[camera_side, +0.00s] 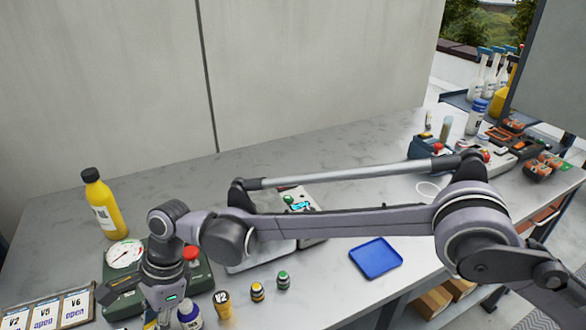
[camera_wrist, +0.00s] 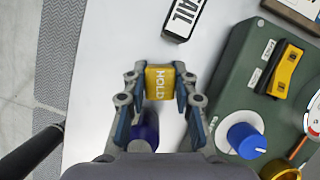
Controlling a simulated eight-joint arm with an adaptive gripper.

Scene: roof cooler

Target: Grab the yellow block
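The yellow block (camera_wrist: 159,82) is marked HOLD in white letters. In the wrist view it lies between the two fingertips of my gripper (camera_wrist: 160,84), one finger on each side. Its sides look very close to the finger pads; I cannot tell whether they touch or grip it. In the side view my gripper (camera_side: 158,320) points down at the bottom edge, its fingers mostly cut off. The block cannot be made out clearly there.
A green box (camera_wrist: 250,85) with a blue knob stands right of my gripper, and a block marked TAIL (camera_wrist: 183,18) lies ahead. A dark blue object (camera_wrist: 146,130) is close below the fingers. A yellow bottle (camera_side: 103,207), sign cards (camera_side: 45,312) and a blue tray (camera_side: 376,258) are on the table.

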